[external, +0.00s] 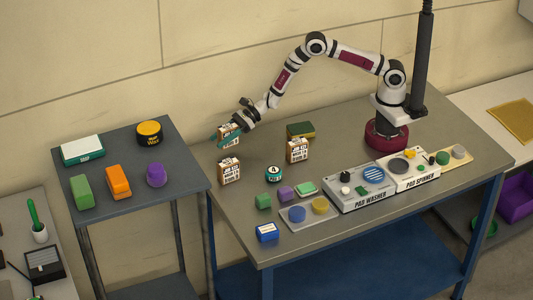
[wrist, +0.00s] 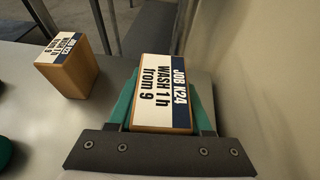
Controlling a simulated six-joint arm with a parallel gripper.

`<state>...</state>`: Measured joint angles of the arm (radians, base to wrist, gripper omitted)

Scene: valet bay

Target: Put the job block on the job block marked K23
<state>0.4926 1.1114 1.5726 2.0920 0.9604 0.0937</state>
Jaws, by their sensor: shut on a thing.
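My gripper (external: 229,137) is shut on a wooden job block (wrist: 163,95) with a white label and dark band. In the wrist view the label reads JOB K24, WASH 1h, from 9. The held block also shows in the external view (external: 232,129), near the table's left end. A second job block (external: 229,170) stands upright at the left edge, in front of my gripper and apart from it. A third job block (external: 297,150) stands further right. One standing block shows in the wrist view (wrist: 67,72); its job number is not clear. I cannot tell which is K23.
A round teal-edged tin (external: 274,173), small coloured blocks and a grey tray (external: 304,222) lie in front. The pad washer (external: 360,195) stands right. A gap separates the table from the side stand (external: 105,190).

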